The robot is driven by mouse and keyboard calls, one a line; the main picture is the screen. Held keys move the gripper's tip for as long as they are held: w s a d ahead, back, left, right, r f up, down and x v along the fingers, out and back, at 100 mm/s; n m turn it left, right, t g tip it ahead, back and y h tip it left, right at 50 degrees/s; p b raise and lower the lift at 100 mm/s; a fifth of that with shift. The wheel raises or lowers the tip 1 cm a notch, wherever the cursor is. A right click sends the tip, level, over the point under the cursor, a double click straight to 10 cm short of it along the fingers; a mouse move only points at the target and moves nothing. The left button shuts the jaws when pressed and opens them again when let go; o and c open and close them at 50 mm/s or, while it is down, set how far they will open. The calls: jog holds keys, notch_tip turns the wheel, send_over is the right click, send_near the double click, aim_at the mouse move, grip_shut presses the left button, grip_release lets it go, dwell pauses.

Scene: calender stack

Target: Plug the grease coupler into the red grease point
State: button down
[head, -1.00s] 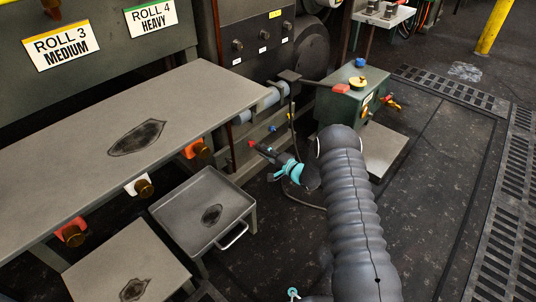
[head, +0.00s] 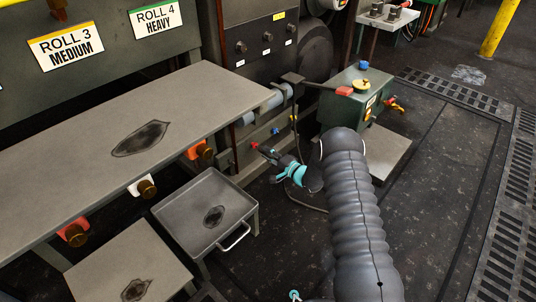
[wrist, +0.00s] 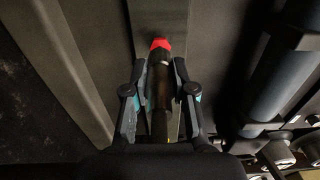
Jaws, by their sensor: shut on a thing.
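My gripper (head: 276,160) is shut on the dark cylindrical grease coupler (wrist: 160,85), which points forward between the fingers. The red grease point (wrist: 160,44) shows straight ahead of the coupler's front end in the wrist view. In the head view the red grease point (head: 254,145) is low on the machine's side, just beyond the coupler's tip. The tip overlaps its lower edge in the wrist view, and I cannot tell whether they touch. A dark hose hangs near my gripper, partly hidden by my arm.
A blue point (head: 275,130) sits right of the red one. A green box (head: 350,100) with red, blue and yellow parts stands to the right. A grey tray table (head: 180,220) and long bench (head: 90,150) lie left. A thick grey-blue pipe (wrist: 290,75) runs along the right in the wrist view.

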jog(key=shift+x, duration=1.15)
jog(key=shift+c, duration=2.4)
grip_release()
jog(key=p+v, duration=0.1)
jog(key=v, duration=0.6)
jog(key=shift+p, duration=0.4)
